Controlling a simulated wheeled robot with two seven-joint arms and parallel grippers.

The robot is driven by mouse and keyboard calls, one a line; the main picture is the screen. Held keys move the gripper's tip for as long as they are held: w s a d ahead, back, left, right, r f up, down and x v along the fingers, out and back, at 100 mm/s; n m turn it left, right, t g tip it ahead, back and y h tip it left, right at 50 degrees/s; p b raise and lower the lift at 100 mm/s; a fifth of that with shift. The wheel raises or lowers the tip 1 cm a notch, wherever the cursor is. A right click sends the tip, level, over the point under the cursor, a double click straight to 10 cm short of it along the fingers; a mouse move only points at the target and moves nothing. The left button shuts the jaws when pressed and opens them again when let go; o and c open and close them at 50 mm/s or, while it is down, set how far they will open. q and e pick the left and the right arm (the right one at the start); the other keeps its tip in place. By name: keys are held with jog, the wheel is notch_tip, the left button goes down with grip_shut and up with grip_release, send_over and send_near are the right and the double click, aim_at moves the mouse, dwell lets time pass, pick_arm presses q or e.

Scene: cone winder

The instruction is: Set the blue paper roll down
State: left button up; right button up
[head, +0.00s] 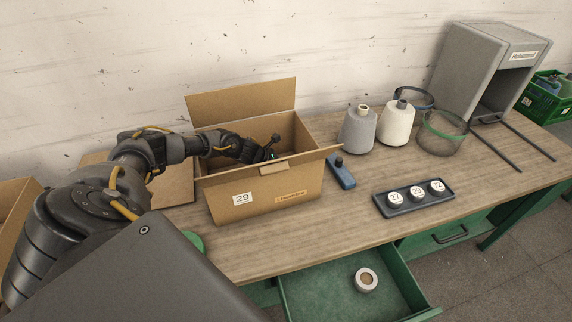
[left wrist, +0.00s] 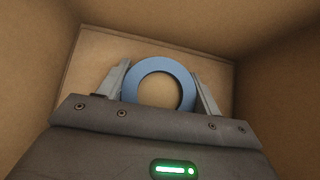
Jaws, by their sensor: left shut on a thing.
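My left gripper (left wrist: 162,92) is inside the open cardboard box, and its two fingers are shut on the blue paper roll (left wrist: 186,84). The roll shows as a blue ring with its round hole facing the wrist camera, and box cardboard shows through and behind it. In the head view my left arm reaches over the left side of the cardboard box (head: 222,205), which stands on the table with its flaps open. The roll and fingertips are hidden in the box there. I cannot tell whether the roll touches the box floor. My right gripper is not in view.
Right of the box are a blue tool (head: 341,173), a grey yarn cone (head: 358,131), a white yarn cone (head: 396,124) and a dark tray (head: 440,201) with numbered round pieces. A green drawer (head: 318,290) stands open below the wooden table's front edge, with a ring-shaped piece (head: 365,280) inside.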

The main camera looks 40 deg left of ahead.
pick_arm(q)
jog(key=shift+f+b, duration=0.25)
jog(key=shift+b, duration=0.1)
jog(key=o, duration=1.1)
jog(key=shift+r, duration=0.1)
jog(key=shift+r+p, duration=0.15)
jog(key=shift+p, duration=0.15)
jog(key=shift+s+a+r, duration=0.1)
jog(key=shift+r, duration=0.05)
jog(key=b+v, duration=0.3)
jog(key=v, duration=0.8)
jog(key=shift+s+r, duration=0.2)
jog(key=shift+s, duration=0.05)
